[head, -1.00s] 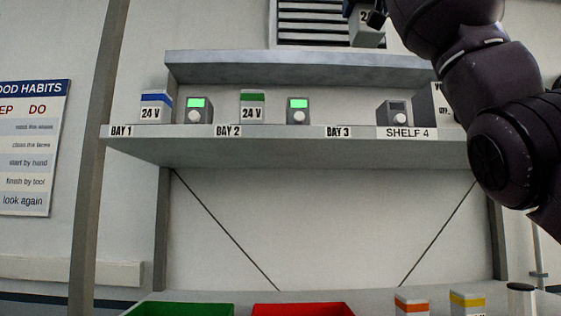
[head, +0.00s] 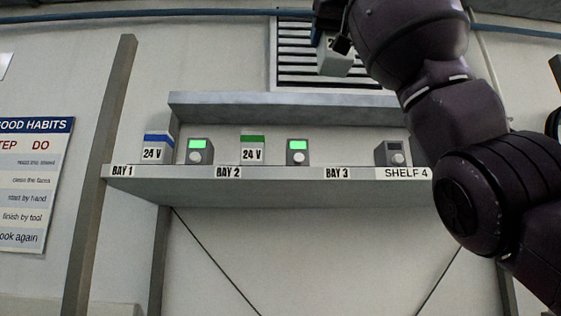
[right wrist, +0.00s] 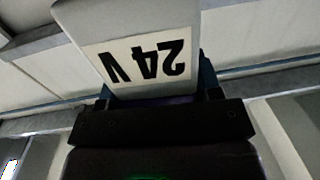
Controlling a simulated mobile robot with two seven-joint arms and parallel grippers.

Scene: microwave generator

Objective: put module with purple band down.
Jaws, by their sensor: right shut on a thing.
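My right gripper (head: 332,42) is shut on a pale grey module (head: 337,63), high above the shelf in front of the wall vent. In the right wrist view the module (right wrist: 125,20) fills the top, its "24 V" label upside down between the fingers of my right gripper (right wrist: 155,95). Its band is mostly hidden by the gripper; only a dark purplish strip shows there. The shelf (head: 270,183) carries labels BAY 1, BAY 2, BAY 3 and SHELF 4. The spot above the BAY 3 label (head: 337,173) is bare. My left gripper is not in view.
A blue-banded module (head: 157,148) stands at BAY 1 and a green-banded module (head: 252,150) at BAY 2. Green-lit units (head: 199,152) (head: 297,153) stand beside them. A dark-screened unit (head: 392,154) bounds BAY 3 on the right. An upper ledge (head: 280,105) overhangs the shelf.

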